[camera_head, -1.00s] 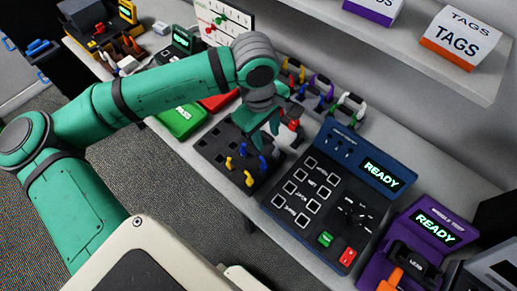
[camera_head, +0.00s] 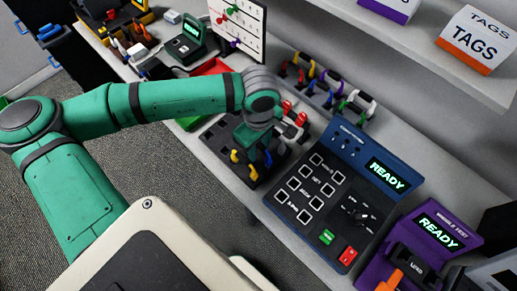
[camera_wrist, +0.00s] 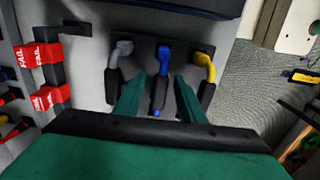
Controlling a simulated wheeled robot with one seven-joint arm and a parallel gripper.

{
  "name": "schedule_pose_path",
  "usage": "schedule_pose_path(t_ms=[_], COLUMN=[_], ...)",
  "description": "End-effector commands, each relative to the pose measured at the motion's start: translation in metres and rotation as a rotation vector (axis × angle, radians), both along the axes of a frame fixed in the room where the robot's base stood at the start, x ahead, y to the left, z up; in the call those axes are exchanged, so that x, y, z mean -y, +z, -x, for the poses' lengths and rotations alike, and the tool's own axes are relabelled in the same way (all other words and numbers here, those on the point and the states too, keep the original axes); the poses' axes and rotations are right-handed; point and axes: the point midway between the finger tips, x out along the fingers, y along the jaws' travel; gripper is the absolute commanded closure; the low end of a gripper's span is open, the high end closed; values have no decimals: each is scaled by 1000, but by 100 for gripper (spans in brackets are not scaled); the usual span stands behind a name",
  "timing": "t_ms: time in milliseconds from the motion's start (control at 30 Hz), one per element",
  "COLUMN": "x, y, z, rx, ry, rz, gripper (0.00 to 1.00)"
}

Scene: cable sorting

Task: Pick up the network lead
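The wrist view shows a grey lead (camera_wrist: 117,68), a blue lead (camera_wrist: 164,68) and a yellow lead (camera_wrist: 205,70) side by side in a dark holder. No label in view tells which one is the network lead. My gripper (camera_wrist: 160,88) is open, with one finger on each side of the blue lead and visible gaps to it. In the head view my gripper (camera_head: 262,150) is low over the dark holder (camera_head: 213,139), partly hiding the leads. Yellow ends (camera_head: 252,172) show beside it.
A blue tester (camera_head: 325,170) with a READY screen stands right of the holder, and a purple tester (camera_head: 435,235) beyond it. Red FAIL tags (camera_wrist: 40,57) hang at the left in the wrist view. Coloured leads (camera_head: 325,85) stand behind. The bench's front edge is close.

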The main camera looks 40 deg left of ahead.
Motion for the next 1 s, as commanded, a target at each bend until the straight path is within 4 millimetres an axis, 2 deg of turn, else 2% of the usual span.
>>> schedule_pose_path(t_ms=[133, 400, 433, 567, 600, 1000], x=[-1, -1, -1, -1, -1, -1], y=[-15, -19, -19, -19, -19, -14], z=[0, -1, -1, -1, -1, -1], rx=[0, 1, 1, 1, 1, 2], ry=[1, 1, 1, 1, 1, 1], rz=[0, 0, 0, 0, 0, -1], gripper=[64, 64, 66, 98, 100, 100])
